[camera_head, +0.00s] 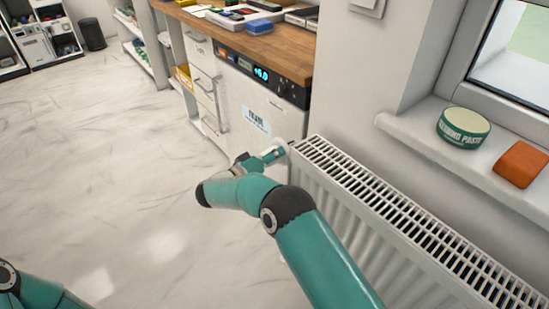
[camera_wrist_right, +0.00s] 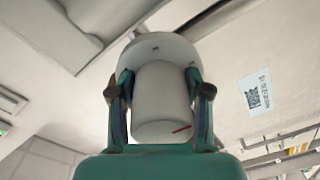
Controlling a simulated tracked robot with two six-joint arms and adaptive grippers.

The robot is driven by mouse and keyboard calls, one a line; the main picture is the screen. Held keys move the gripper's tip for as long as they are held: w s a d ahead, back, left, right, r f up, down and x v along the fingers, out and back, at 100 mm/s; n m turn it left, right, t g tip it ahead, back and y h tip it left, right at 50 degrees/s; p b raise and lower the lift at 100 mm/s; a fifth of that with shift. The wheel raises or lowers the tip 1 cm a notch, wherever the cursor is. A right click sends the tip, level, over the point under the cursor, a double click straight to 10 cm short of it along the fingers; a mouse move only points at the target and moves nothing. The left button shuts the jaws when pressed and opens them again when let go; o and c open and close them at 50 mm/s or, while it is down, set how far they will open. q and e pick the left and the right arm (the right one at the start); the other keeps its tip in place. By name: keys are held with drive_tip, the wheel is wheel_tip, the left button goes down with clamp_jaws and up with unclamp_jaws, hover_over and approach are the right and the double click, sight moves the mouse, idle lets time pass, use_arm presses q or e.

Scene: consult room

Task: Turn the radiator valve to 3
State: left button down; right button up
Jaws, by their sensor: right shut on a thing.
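The radiator (camera_head: 375,215) is white with a slatted top grille and runs along the wall under the window sill in the head view. My right gripper (camera_head: 275,154) is at its far end, where the arm and gripper mostly hide the valve. In the right wrist view, the valve (camera_wrist_right: 160,95) is a white cylinder with a wider round collar and a short red mark low on its face. My right gripper (camera_wrist_right: 157,80) is shut on it, one finger on each side. No numbers are readable on the valve. My left gripper is out of view; only part of that arm shows.
A white cabinet with a wooden counter (camera_head: 283,47) and a lit display stands just beyond the radiator. A green round tin (camera_head: 463,128) and an orange block (camera_head: 520,164) lie on the window sill (camera_head: 420,133). The floor at left is clear.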

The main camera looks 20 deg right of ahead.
drive_tip(key=o, duration=1.2)
drive_tip(key=shift+a, duration=0.1)
drive_tip(key=v, duration=1.1)
drive_tip(key=shift+s+a+f, duration=0.1)
drive_tip(key=shift+s+a, duration=0.05)
drive_tip(key=shift+a, duration=0.2)
